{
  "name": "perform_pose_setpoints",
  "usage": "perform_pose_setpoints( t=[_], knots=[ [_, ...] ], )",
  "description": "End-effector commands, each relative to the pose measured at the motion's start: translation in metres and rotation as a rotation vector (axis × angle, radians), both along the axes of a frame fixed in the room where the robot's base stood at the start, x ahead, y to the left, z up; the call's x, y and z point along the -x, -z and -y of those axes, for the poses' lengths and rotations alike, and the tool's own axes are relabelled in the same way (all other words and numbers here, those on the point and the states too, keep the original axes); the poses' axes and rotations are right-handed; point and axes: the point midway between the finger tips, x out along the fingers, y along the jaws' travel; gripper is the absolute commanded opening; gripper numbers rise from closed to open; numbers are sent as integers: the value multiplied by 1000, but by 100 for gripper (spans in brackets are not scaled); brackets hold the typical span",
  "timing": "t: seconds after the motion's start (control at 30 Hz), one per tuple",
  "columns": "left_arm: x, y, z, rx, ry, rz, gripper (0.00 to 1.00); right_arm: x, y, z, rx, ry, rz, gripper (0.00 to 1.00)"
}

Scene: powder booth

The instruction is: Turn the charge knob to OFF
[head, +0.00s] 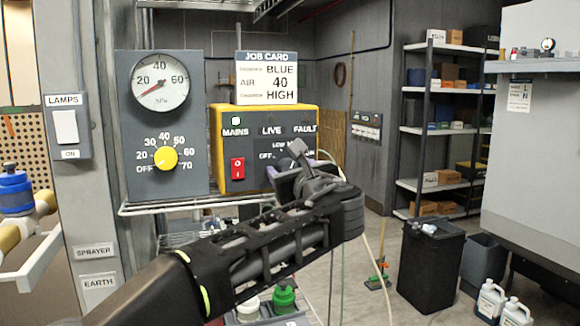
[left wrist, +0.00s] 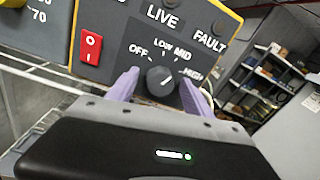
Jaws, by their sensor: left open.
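The charge knob (left wrist: 161,80) is a dark round knob on the grey face of the yellow control box (head: 216,150), with OFF, LOW, MID and HIGH printed around it. A pale mark on the knob seems to point up and right, away from OFF; its exact setting is hard to tell. My left gripper (left wrist: 159,84) is open, with one purple finger on each side of the knob. Whether the fingers touch it I cannot tell. In the head view my left gripper (head: 302,170) is in front of the box's lower right and hides the knob.
A red rocker switch (head: 237,169) and a lit MAINS lamp (head: 236,121) are left of the knob. A gauge panel with a yellow dial (head: 165,158) stands left of the box. A job card (head: 266,78) above reads BLUE, 40, HIGH. A wire shelf (head: 190,205) runs below.

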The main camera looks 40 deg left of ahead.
Motion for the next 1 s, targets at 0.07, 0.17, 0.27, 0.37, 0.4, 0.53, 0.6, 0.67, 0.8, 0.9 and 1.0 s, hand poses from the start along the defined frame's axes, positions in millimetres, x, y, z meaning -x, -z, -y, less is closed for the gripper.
perform_pose_setpoints(
  t=[0.07,0.17,0.27,0.37,0.4,0.53,0.6,0.67,0.8,0.9,1.0],
  knots=[
    [-2,0,-2,1,0,1,59,0,-1,0,0,0,0,36],
    [-2,0,-3,1,0,1,59,0,-1,0,0,0,0,36],
    [-2,0,-2,1,0,1,59,0,0,0,0,0,0,36],
    [-2,0,-2,1,0,1,53,0,0,0,0,0,0,36],
    [-2,0,-2,1,0,1,50,0,0,0,0,0,0,36],
    [-2,0,-2,1,0,1,39,0,0,0,0,0,0,36],
    [-2,0,-2,1,0,1,34,0,0,0,0,0,0,36],
    [-2,0,-2,1,0,1,29,0,0,0,0,0,0,36],
    [-2,0,-2,1,0,1,17,0,0,0,0,0,0,36],
    [-2,0,-2,1,0,1,9,0,0,0,0,0,0,36],
    [-2,0,-2,1,0,1,1,0,0,0,0,0,0,36]
  ],
)
